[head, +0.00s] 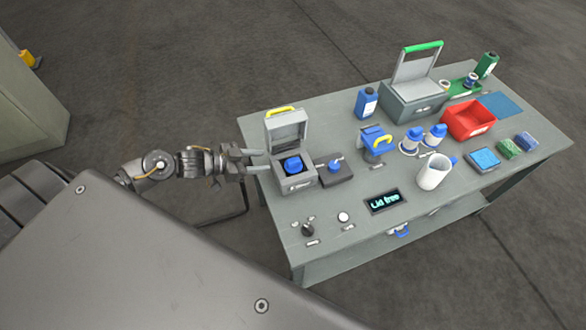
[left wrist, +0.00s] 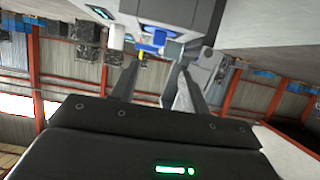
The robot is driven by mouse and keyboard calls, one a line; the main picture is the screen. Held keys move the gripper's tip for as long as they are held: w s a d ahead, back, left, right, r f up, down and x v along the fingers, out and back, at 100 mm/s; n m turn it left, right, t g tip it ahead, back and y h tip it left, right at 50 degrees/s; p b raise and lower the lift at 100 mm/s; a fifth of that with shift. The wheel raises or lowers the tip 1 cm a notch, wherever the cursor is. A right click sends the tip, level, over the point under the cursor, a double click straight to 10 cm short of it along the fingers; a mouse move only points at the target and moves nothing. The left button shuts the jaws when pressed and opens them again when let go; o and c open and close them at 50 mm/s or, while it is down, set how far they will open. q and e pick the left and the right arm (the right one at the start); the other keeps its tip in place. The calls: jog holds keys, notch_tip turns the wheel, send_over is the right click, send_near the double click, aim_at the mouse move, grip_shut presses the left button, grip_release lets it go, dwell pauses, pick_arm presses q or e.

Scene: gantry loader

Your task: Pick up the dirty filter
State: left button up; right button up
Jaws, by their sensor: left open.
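A grey box (head: 297,184) with its lid (head: 287,130) raised stands at the near left end of the table. A round blue part (head: 293,165) sits in its dark opening; it may be the dirty filter, but I cannot tell dirt on it. My left gripper (head: 262,161) is open, just left of this box, level with its opening. In the left wrist view the two fingers (left wrist: 160,82) are spread with nothing held between them. A blue part (left wrist: 155,37) shows beyond the fingertips. My right gripper is in neither view.
The table (head: 340,235) also holds a dark block with a blue knob (head: 335,167), a display (head: 384,201) reading "Lid free", a white jug (head: 433,173), a red bin (head: 468,121), and a larger open case (head: 412,101). The front left corner holds small knobs.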

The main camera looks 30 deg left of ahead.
aim_at(287, 162)
pick_arm(q)
jog(key=p+x, duration=0.1)
jog(key=x, duration=0.4)
jog(key=shift+w+d+f, duration=0.1)
jog(key=shift+d+f, duration=0.05)
jog(key=shift+f, duration=0.05)
jog(key=x, duration=0.2)
jog(key=p+x, duration=0.1)
jog(key=x, duration=0.1)
jog(key=shift+d+f, duration=0.2)
jog(key=shift+f, duration=0.3)
grip_shut()
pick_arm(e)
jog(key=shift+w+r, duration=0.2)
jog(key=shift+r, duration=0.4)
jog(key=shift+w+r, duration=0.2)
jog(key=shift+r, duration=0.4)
